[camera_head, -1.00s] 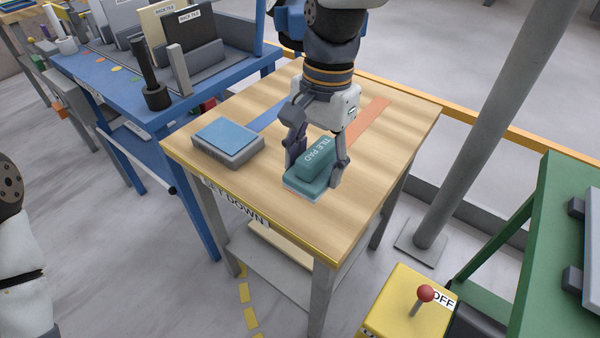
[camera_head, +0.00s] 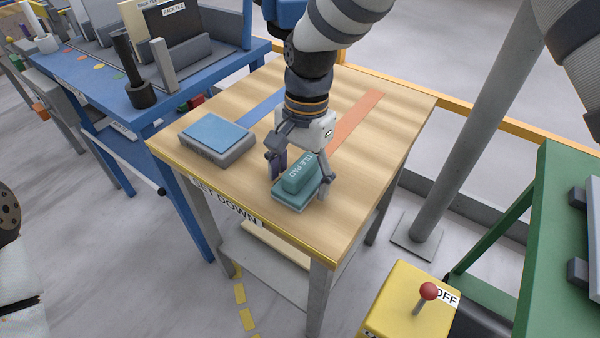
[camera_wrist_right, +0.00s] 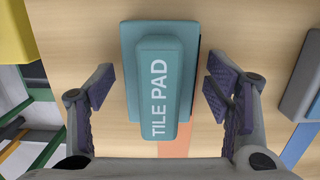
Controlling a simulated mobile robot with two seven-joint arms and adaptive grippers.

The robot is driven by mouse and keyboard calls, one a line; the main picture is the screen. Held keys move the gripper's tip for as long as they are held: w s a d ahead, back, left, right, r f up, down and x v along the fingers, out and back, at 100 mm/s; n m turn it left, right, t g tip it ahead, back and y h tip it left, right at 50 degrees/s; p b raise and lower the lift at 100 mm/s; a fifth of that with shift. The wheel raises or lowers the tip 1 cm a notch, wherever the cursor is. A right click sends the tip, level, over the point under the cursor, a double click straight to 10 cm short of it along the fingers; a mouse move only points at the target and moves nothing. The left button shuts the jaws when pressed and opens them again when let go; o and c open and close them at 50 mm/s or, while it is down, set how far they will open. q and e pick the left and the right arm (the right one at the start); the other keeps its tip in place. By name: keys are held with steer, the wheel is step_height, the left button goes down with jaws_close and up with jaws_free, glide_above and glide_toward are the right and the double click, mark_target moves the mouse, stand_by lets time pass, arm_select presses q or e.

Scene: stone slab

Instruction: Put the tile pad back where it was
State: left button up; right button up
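The teal tile pad (camera_head: 297,190), a block-shaped grip with white lettering on a flat base, lies on the wooden table (camera_head: 385,125) near its front edge. It also shows in the right wrist view (camera_wrist_right: 160,85), lettering upward. My right gripper (camera_head: 300,178) is over the pad from behind. In the right wrist view my right gripper (camera_wrist_right: 160,95) has its fingers spread, one on each side of the pad, with a visible gap at both sides. Its height above the tabletop is hard to tell. Only part of my left arm shows at the left edge; its gripper is out of view.
A grey block with a blue top (camera_head: 215,137) stands left of the pad. A blue stripe (camera_head: 262,107) and an orange stripe (camera_head: 357,118) mark the tabletop. A blue rack table (camera_head: 85,75) is left, a yellow switch box (camera_head: 405,305) front right, and a grey post (camera_head: 470,140) right.

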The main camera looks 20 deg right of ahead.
mark_target(304, 161)
steer(key=shift+r, duration=0.15)
steer(key=r, duration=0.8)
steer(key=w+d+r, duration=0.1)
steer(key=r, duration=0.3)
steer(key=shift+p, duration=0.35)
steer(key=shift+s, duration=0.1)
